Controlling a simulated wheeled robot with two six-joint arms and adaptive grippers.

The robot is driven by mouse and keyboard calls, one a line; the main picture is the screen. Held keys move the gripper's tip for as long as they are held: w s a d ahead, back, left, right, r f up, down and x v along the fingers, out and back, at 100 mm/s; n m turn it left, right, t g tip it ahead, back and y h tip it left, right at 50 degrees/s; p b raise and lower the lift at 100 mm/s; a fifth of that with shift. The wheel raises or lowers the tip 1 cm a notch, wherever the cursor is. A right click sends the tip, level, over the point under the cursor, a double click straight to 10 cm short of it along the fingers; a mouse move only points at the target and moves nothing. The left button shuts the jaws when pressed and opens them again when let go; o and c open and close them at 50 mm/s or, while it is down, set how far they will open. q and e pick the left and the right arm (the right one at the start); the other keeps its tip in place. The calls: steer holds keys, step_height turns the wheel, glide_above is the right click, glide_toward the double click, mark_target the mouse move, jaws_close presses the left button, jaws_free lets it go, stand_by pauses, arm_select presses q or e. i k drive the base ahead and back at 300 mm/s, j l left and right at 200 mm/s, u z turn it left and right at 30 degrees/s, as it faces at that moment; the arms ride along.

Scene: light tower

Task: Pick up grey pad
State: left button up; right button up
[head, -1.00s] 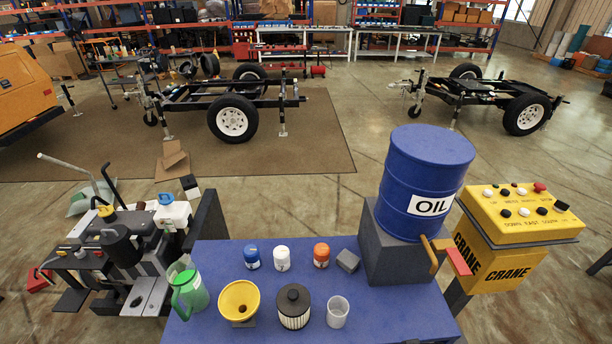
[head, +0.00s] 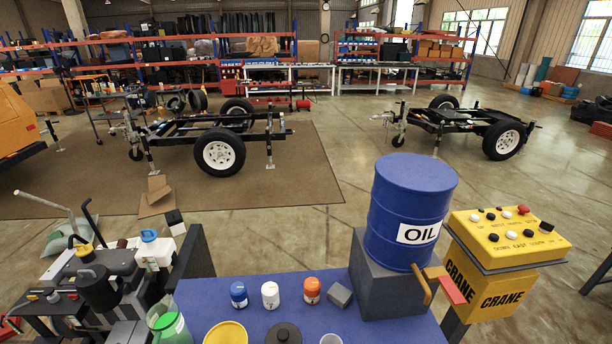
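A small grey block, likely the grey pad (head: 339,295), lies on the blue table (head: 260,285). It sits just right of the orange jar (head: 312,290) and left of the dark grey stand (head: 377,285) under the blue OIL drum (head: 410,210). Nothing touches its top. Neither of my grippers shows in the head view.
A white jar (head: 270,295) and a blue jar (head: 238,294) stand left of the orange one. A yellow funnel (head: 226,333), a dark-lidded filter (head: 283,334) and a green jug (head: 168,325) are along the front. A yellow CRANE box (head: 505,260) stands right.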

mark_target(338, 295)
steer(key=k+l, duration=0.1)
steer(key=l, duration=0.5)
steer(key=l+u, duration=0.1)
steer(key=l, duration=0.55)
steer(key=k+l, duration=0.15)
steer(key=l, duration=0.45)
